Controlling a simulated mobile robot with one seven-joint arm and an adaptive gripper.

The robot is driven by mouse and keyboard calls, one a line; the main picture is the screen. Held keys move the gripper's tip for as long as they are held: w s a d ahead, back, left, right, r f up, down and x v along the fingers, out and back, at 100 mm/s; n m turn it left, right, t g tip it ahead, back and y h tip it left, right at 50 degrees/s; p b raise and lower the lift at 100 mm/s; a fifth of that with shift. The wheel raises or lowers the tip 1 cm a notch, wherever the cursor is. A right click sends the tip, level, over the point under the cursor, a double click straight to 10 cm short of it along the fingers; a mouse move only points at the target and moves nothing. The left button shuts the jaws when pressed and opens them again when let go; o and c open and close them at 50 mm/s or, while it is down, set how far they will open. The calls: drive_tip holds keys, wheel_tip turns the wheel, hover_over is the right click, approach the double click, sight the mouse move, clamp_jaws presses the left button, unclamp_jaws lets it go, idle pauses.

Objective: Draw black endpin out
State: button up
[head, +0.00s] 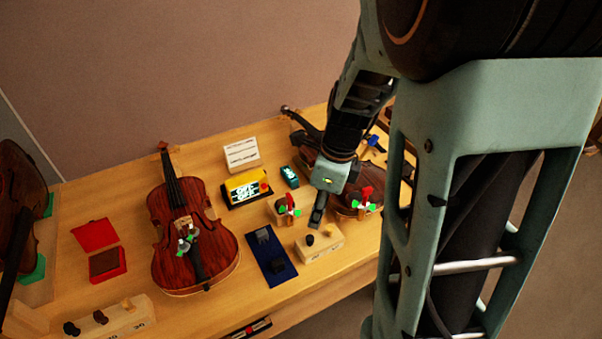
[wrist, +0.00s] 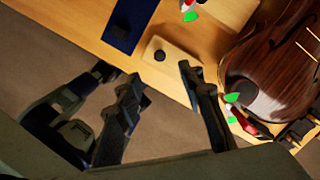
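A small black knob-like piece, which looks like the black endpin (head: 310,240), stands in a pale wooden block (head: 327,246) near the front edge of the bench. In the wrist view the black piece (wrist: 159,55) shows as a dark round top on the block (wrist: 176,67), between and beyond my fingertips. My gripper (head: 317,218) is above and just behind the block in the head view. In the wrist view my gripper (wrist: 158,76) has its fingers spread apart with nothing between them. I cannot tell the exact height gap.
A blue mat (head: 280,268) with a grey piece lies left of the block. A violin (head: 165,235) lies further left and another (wrist: 270,70) to the right. A second wooden block (head: 120,318) with dark pegs is at front left. The bench edge is close.

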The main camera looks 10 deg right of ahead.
sight(310, 237)
drive_tip(key=f, duration=0.3)
drive_tip(key=a+f+b, duration=0.1)
drive_tip(key=f, duration=0.3)
drive_tip(key=f+b, duration=0.1)
drive_tip(key=f, duration=0.2)
drive_tip(key=shift+w+a+f, duration=0.2)
drive_tip(key=shift+w+f, duration=0.1)
drive_tip(key=shift+f, duration=0.05)
drive_tip(key=shift+c, duration=0.7)
clamp_jaws()
